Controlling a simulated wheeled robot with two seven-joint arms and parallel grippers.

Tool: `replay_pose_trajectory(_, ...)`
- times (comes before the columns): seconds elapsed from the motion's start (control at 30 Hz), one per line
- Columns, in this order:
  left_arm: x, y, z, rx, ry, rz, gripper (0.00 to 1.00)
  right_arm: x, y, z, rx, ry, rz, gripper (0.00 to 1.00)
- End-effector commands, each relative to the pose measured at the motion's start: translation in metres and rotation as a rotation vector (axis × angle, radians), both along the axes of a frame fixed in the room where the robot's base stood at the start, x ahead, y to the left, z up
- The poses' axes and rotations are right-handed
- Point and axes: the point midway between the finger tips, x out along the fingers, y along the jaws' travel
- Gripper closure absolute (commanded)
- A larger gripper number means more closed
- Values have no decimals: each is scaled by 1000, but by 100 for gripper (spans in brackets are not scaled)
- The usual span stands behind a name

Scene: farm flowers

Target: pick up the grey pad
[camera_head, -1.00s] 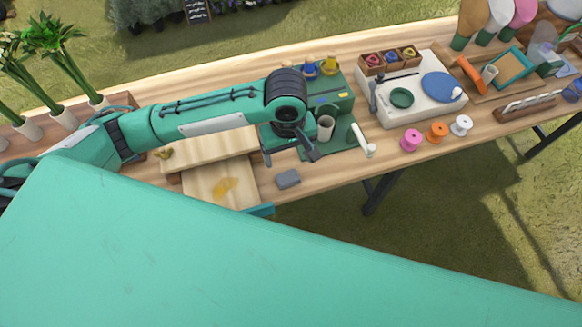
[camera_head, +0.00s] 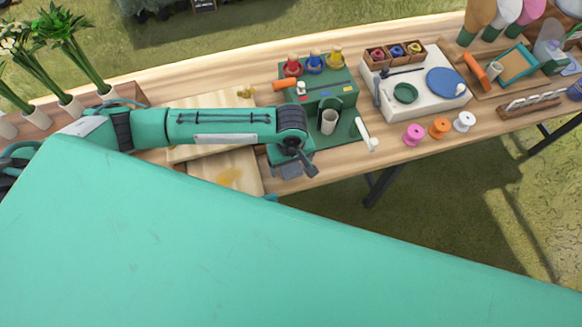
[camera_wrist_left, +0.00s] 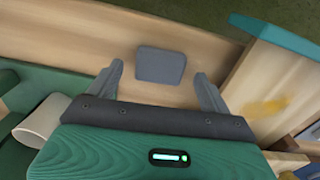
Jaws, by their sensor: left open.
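The grey pad (camera_wrist_left: 160,65) lies flat on the wooden table near its front edge. In the left wrist view it shows ahead of and between the two fingers of my left gripper (camera_wrist_left: 163,88), apart from both. In the head view the pad (camera_head: 290,171) is partly hidden under my left gripper (camera_head: 293,163), which points down over it. My left gripper is open and empty. How high it is above the pad is hard to tell. My right gripper is not in view.
A stained wooden board (camera_head: 228,174) with a teal corner stands left of the pad. A green stand with a cup (camera_head: 329,121) and a white-handled tool (camera_head: 366,134) are to the right. Pink, orange and white spools (camera_head: 414,134) sit further right.

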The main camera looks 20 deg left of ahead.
Motion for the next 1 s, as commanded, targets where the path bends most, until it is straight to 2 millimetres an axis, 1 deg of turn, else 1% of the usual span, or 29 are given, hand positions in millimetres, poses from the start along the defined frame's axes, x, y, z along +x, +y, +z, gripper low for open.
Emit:
replay_pose_trajectory(0.03,-1,0,-5,1,2,0,18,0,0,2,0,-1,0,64)
replay_pose_trajectory(0.13,-1,0,-12,-1,1,-1,18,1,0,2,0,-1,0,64)
replay_pose_trajectory(0.33,-1,0,-13,-1,0,-2,18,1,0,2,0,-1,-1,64)
replay_pose_trajectory(0.37,-1,0,-13,-1,0,-2,20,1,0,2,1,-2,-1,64)
replay_pose_trajectory(0.5,-1,0,-13,-1,0,-2,48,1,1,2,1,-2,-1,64)
replay_pose_trajectory(0.6,-1,0,-13,-1,1,-2,66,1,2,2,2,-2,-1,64)
replay_pose_trajectory(0.87,-1,0,-12,-1,-1,-2,66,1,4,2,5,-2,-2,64)
replay_pose_trajectory(1.0,0,0,-6,-1,-1,-2,66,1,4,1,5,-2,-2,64)
